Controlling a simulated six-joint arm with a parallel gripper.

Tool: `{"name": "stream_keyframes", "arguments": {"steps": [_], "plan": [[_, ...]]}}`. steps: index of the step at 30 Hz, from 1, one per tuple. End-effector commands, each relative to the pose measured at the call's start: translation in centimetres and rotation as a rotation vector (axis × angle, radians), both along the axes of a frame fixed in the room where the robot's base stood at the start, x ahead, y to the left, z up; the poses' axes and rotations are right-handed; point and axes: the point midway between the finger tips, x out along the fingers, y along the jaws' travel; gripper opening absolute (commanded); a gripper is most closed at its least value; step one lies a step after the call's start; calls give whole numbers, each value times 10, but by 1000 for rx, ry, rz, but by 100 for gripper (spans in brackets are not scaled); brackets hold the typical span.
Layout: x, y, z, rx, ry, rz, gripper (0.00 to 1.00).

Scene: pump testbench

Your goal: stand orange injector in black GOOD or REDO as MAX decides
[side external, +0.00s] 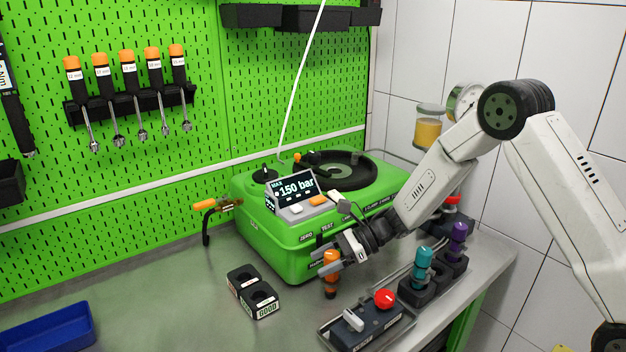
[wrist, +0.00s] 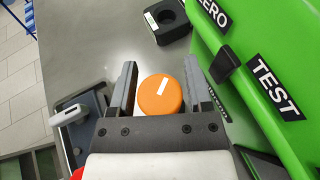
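The orange-capped injector (side external: 331,258) is upright at the front right of the green test machine (side external: 275,245). My gripper (side external: 328,261) reaches it from the right. The black block (side external: 263,299) labelled GOOD has an empty round hole. Another black block (side external: 241,279) adjoins it behind; its label is too small to read. The display (side external: 292,188) reads "MAX" and "150 bar".
A tray (side external: 325,330) with a red button (side external: 385,299) lies in front right of the injector. A black rack (side external: 418,293) holds teal (side external: 423,262) and purple (side external: 458,238) injectors. A blue bin (side external: 50,330) is front left. The table between injector and black blocks looks clear.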

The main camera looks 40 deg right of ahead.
Motion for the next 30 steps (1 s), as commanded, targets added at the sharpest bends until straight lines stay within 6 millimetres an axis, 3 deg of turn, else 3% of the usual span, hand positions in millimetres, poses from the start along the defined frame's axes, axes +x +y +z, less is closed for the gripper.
{"name": "stream_keyframes", "arguments": {"steps": [16,28,30], "plan": [[0,-1,4,0,0,-1,84],[-18,-44,23,1,-1,-4,84],[-18,-43,33,0,-4,2,84]]}}
